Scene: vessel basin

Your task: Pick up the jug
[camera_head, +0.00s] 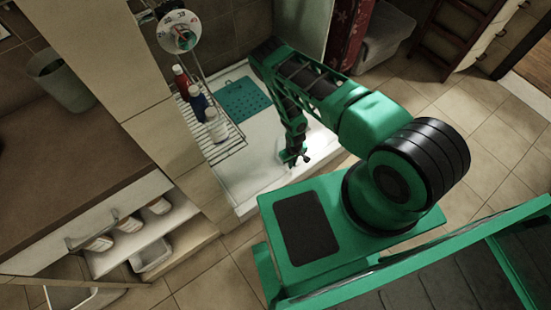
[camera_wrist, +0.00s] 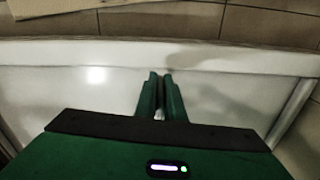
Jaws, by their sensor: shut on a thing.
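My gripper (camera_head: 294,158) is low over the white basin, near its right front part. In the wrist view my gripper (camera_wrist: 160,77) points at the basin's white rim, its green fingers almost together. It is shut on a thin thing, and a small pale sliver (camera_wrist: 159,114) shows low between the fingers. I take this to be part of the jug, but its shape cannot be made out. The rest of the jug is hidden or blends with the white basin in both views.
The white basin (camera_head: 245,183) holds a teal mat (camera_head: 241,99). A wire rack (camera_head: 226,143) beside it carries a red bottle (camera_head: 181,80), a blue bottle (camera_head: 197,100) and a white bottle (camera_head: 216,126).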

